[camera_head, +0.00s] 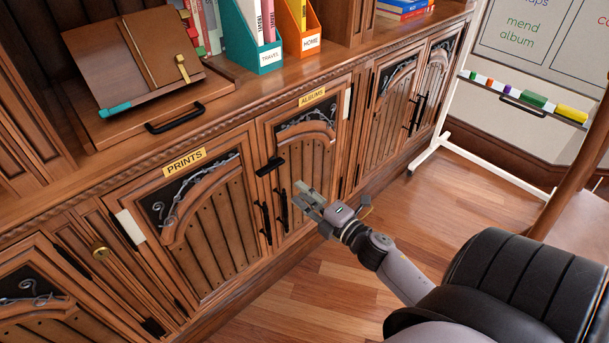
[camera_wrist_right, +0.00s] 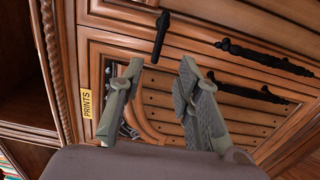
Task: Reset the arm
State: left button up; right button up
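My right gripper (camera_head: 310,197) is in front of the ALBUMS cabinet door (camera_head: 317,155), near the upright black handles (camera_head: 284,208). In the right wrist view its two fingers (camera_wrist_right: 162,72) stand apart with nothing between them. I cannot tell whether a fingertip touches the door. A black latch (camera_head: 270,166) sits between the ALBUMS door and the PRINTS door (camera_head: 212,225); it also shows in the right wrist view (camera_wrist_right: 160,38). Both doors look shut. My left gripper is in neither view.
The counter above holds a brown album on a stand (camera_head: 135,65), a teal TRAVEL file box (camera_head: 252,45) and an orange HOME file box (camera_head: 302,35). A whiteboard with a marker tray (camera_head: 525,98) stands at the right. Wooden floor (camera_head: 315,285) lies clear before the cabinets.

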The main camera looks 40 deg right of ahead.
dwell(0.6)
